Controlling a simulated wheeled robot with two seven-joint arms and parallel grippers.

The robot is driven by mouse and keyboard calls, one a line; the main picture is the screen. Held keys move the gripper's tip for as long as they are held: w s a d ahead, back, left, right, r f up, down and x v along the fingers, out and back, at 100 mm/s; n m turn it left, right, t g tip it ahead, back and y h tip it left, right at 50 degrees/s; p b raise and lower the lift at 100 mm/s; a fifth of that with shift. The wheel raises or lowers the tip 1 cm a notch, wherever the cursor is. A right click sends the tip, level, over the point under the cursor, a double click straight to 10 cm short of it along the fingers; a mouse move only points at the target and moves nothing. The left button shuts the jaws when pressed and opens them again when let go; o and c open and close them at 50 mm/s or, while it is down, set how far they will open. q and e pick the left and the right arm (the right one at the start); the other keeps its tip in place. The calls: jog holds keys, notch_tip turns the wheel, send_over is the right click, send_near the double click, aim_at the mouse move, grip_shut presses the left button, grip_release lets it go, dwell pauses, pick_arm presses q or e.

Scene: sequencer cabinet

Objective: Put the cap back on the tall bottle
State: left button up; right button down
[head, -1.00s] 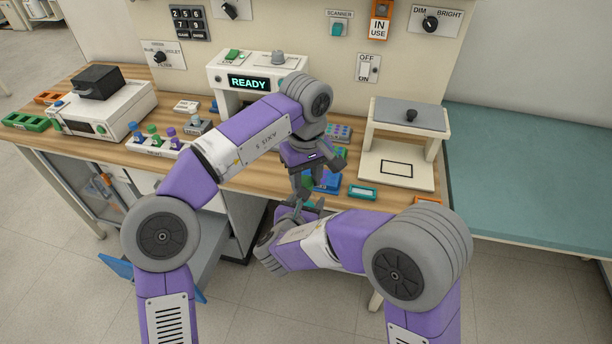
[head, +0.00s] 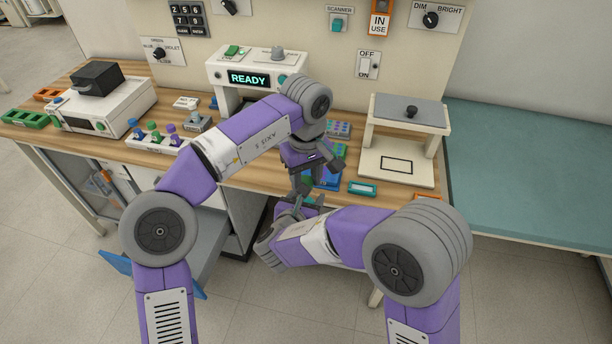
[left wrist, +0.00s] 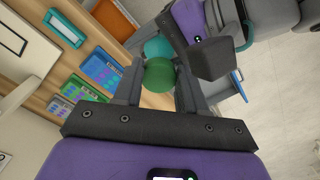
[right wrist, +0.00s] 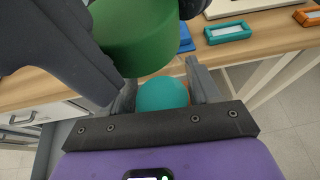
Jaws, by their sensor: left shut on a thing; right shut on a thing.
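My left gripper (left wrist: 156,88) is shut on a short green cylinder, which looks like the cap (left wrist: 159,75). In the right wrist view this green piece (right wrist: 140,38) fills the upper middle, close to the camera. My right gripper (right wrist: 162,97) is shut on a teal rounded thing (right wrist: 162,92), which appears to be the tall bottle seen end-on. The teal thing also shows just beyond the green piece in the left wrist view (left wrist: 157,46). The two pieces are close together; I cannot tell whether they touch. In the head view, my arms largely hide both.
A READY machine (head: 216,72) stands behind my left arm. Capped tubes (head: 153,130) stand at left.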

pick_arm(q)
jog(key=m, duration=0.6)
jog(key=shift+a, duration=0.2)
jog(key=m, duration=0.6)
jog(key=shift+a+m, duration=0.15)
jog(key=shift+m, duration=0.25)
jog(key=o, duration=1)
jog(key=shift+r, duration=2.25)
